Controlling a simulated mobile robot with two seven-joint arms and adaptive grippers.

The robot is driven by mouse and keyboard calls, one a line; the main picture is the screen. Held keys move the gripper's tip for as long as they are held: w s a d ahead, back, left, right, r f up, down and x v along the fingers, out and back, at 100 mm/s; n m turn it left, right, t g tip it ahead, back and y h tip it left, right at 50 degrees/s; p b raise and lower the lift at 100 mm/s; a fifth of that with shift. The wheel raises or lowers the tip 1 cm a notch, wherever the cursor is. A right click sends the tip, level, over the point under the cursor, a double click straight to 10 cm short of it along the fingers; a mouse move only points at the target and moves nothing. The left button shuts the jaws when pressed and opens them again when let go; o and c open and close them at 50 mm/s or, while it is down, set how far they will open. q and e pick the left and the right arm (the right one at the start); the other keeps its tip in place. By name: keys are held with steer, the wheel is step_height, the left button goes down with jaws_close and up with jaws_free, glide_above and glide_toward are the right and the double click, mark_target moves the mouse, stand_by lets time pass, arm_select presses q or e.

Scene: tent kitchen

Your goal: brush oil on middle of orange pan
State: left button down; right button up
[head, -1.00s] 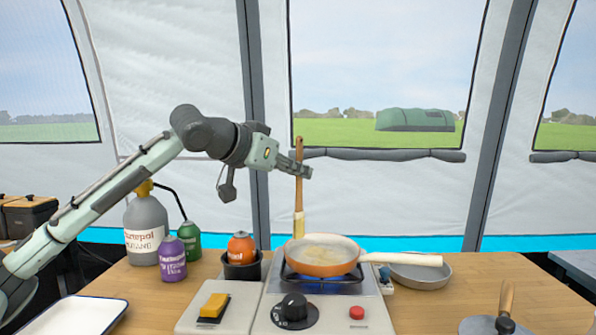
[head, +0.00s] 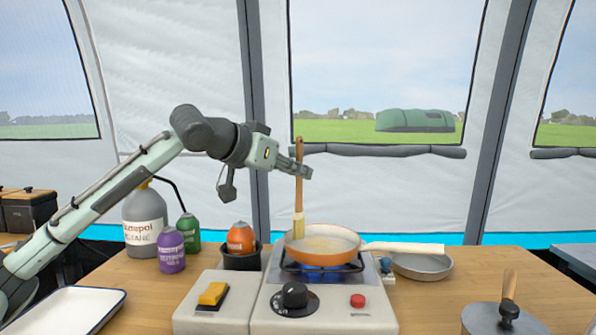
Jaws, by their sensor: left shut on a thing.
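The orange pan (head: 343,258) with a cream handle (head: 405,247) sits on the camping stove burner, its handle pointing right. Its pale inside (head: 325,245) shows a slight yellowish patch. My left gripper (head: 300,170) is shut on the wooden handle of a brush (head: 298,200). The brush hangs upright, bristles down, at the left part of the pan. The bristle tips are near the pan's left rim; I cannot tell whether they touch the inside. My right gripper is not in view.
The stove (head: 325,312) has a black knob and a red button. An orange canister (head: 240,238) in a black cup, purple (head: 171,250) and green cans and a grey gas bottle (head: 145,222) stand left. A grey pan (head: 422,266) lies right. A white tray (head: 65,312) is front left.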

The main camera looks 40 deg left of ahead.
arm_select(q)
steer(key=shift+f+b, duration=0.8)
steer(key=shift+f, duration=0.2)
stand_by(0.3)
